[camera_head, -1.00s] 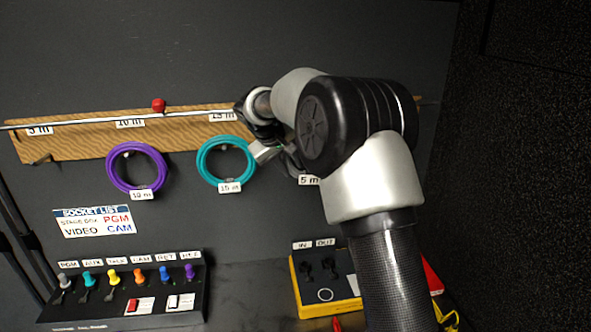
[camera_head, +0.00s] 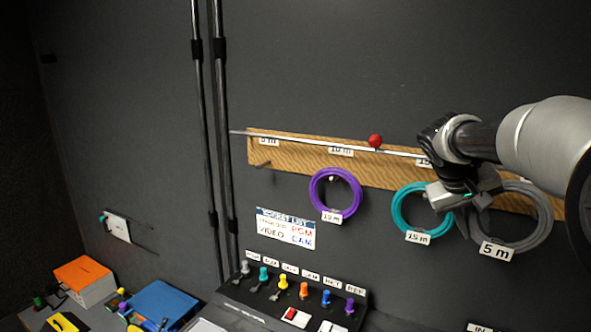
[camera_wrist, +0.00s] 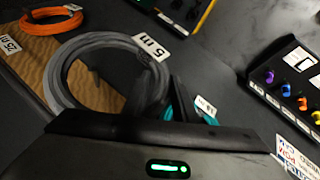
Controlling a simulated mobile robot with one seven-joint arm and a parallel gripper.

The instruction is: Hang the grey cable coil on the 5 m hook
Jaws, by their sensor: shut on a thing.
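The grey cable coil (camera_head: 546,222) with its "5 m" tag (camera_head: 495,251) is at the right in the head view, in front of the board's right part. My gripper (camera_head: 462,202) is shut on the coil's left side. In the wrist view the grey coil (camera_wrist: 58,68) lies at the jaws (camera_wrist: 178,98), its tag (camera_wrist: 152,47) facing up. The 5 m hook (camera_head: 262,165) is a short peg at the board's far left, under a partly hidden label (camera_head: 268,141). Nothing hangs on it. The gripper and coil are far right of it.
A purple coil (camera_head: 317,190) and a teal coil (camera_head: 399,210) hang on the wooden board (camera_head: 300,168). A thin rail (camera_head: 310,142) with a red ball (camera_head: 375,141) runs along its upper part. An orange coil (camera_wrist: 50,28) shows in the wrist view. Vertical poles (camera_head: 220,150) stand left.

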